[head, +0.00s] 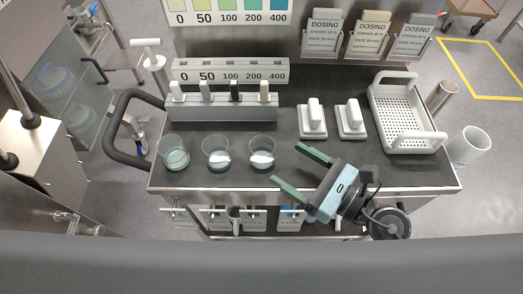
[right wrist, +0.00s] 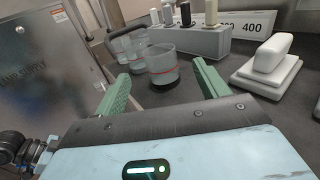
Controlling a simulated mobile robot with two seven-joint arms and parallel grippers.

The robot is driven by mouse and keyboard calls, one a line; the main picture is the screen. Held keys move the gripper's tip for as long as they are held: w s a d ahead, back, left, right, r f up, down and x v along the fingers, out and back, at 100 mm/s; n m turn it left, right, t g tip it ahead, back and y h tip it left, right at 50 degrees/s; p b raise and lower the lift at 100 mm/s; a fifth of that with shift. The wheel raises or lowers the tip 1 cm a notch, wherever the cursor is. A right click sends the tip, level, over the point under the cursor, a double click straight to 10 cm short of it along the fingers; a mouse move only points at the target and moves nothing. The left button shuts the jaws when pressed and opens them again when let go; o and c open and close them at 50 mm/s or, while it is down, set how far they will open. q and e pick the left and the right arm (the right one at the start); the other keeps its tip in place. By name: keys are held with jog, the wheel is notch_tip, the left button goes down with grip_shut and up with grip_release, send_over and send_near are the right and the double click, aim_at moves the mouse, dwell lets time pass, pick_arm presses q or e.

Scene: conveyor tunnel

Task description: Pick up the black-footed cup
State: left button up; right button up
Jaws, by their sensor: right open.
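Three clear cups stand upright in a row on the dark cart top: a left cup (head: 173,153), a middle cup (head: 217,153) and a right cup (head: 262,152). My left gripper is not in view.
Two white blocks on bases (head: 312,120) and a white perforated basket (head: 405,118) lie to the right. A white cup (head: 467,147) sits at the right edge. A black handle (head: 122,122) borders the left.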

aim_at(273, 154)
jog(key=shift+p+x, duration=0.6)
jog(key=shift+x, duration=2.75)
jog(key=shift+r, duration=0.1)
jog(key=c, duration=1)
